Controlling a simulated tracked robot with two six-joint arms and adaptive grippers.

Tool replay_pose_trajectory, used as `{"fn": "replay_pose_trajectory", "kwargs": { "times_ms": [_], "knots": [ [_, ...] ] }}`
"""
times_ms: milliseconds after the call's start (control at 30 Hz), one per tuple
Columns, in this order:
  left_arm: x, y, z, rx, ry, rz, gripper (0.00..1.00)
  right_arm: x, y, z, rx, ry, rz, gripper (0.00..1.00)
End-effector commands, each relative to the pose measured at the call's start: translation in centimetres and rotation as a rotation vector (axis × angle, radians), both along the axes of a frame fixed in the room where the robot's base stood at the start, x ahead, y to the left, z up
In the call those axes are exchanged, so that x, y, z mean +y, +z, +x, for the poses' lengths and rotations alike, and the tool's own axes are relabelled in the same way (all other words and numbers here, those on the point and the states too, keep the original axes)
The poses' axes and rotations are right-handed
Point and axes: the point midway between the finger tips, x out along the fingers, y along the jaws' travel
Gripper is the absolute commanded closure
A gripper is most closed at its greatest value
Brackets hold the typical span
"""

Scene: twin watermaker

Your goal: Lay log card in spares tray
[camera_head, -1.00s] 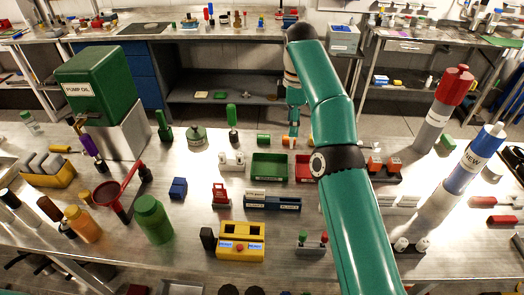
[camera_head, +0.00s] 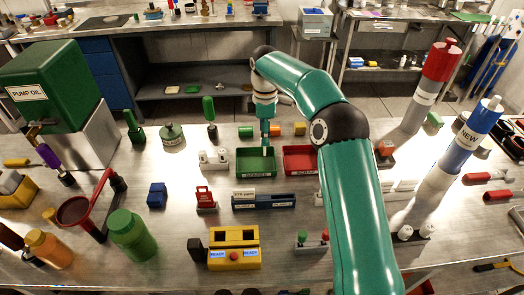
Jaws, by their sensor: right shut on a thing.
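My right gripper (camera_head: 266,144) points down at the green tray (camera_head: 243,174), over its back right part. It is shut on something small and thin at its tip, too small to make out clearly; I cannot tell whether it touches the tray. A red tray (camera_head: 300,167) stands just right of the green one. Labels on both tray fronts are too small to read. A dark blue slotted holder (camera_head: 280,205) with white labels lies in front of the trays. My left gripper is not in view.
A red-handled block (camera_head: 205,200), a yellow box with READY labels (camera_head: 235,262) and a white socket block (camera_head: 213,160) stand nearby. Orange and green cylinders (camera_head: 272,131) lie behind the trays. Tall red-topped (camera_head: 430,85) and blue (camera_head: 470,140) cylinders stand right.

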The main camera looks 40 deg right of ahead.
Motion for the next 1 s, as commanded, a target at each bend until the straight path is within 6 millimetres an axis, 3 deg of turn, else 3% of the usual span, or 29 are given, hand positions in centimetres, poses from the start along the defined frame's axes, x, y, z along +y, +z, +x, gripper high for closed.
{"fn": "replay_pose_trajectory", "kwargs": {
  "times_ms": [500, 900, 933, 1000],
  "knots": [
    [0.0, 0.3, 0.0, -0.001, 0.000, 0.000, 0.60, -0.1, -5.7, -0.1, 0.003, -0.001, 0.001, 0.67],
    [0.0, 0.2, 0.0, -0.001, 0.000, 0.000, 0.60, -0.1, -6.4, -0.1, 0.002, 0.000, 0.000, 0.67],
    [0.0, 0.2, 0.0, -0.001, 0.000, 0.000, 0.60, -0.1, -6.4, -0.1, 0.002, 0.000, 0.000, 0.39],
    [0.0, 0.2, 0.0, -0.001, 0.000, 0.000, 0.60, -0.1, -6.4, -0.1, 0.002, 0.000, 0.000, 0.27]
  ]
}}
